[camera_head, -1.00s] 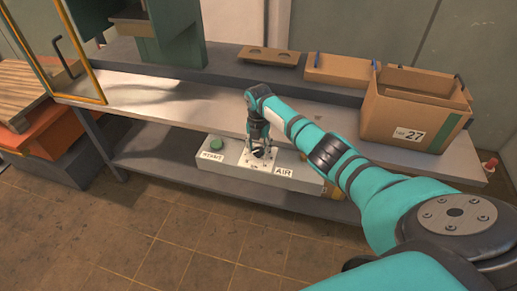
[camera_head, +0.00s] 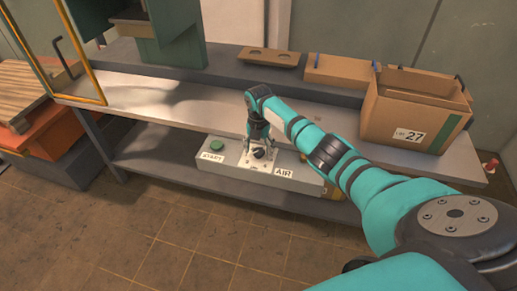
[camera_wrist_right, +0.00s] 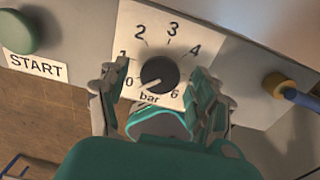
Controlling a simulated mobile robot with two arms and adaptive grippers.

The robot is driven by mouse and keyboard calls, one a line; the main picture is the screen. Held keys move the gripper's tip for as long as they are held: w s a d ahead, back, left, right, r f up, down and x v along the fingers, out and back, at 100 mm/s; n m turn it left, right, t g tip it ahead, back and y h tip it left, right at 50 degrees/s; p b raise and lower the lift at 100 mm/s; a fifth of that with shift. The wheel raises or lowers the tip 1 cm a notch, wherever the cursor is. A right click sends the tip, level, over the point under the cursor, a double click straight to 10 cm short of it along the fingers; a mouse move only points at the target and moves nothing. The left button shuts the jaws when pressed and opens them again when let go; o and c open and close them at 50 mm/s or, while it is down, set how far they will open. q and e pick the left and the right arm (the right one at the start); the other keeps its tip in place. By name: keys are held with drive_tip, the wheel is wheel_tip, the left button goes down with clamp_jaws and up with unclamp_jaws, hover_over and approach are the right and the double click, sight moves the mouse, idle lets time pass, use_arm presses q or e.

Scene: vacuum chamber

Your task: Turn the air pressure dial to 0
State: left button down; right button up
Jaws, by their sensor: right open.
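The air pressure dial (camera_wrist_right: 160,76) is a round black knob on a white scale plate marked 0 to 6 bar. Its pale pointer mark points to the lower left, towards the 0. In the head view the dial (camera_head: 259,153) sits on the grey control box (camera_head: 308,185) on the lower shelf. My right gripper (camera_head: 258,143) is over the dial, pointing down. In the right wrist view its fingers (camera_wrist_right: 157,82) are open, one on each side of the knob, with gaps visible between them and it. My left gripper is not in view.
A green START button (camera_head: 217,145) is left of the dial. A blue and yellow fitting (camera_wrist_right: 278,85) is on its right. The upper shelf (camera_head: 190,101) overhangs behind my gripper. A cardboard box (camera_head: 400,115) stands on the right. The floor in front is clear.

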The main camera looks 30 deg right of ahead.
sight(259, 151)
wheel_tip(259, 151, up, 12)
idle(0.4)
idle(0.4)
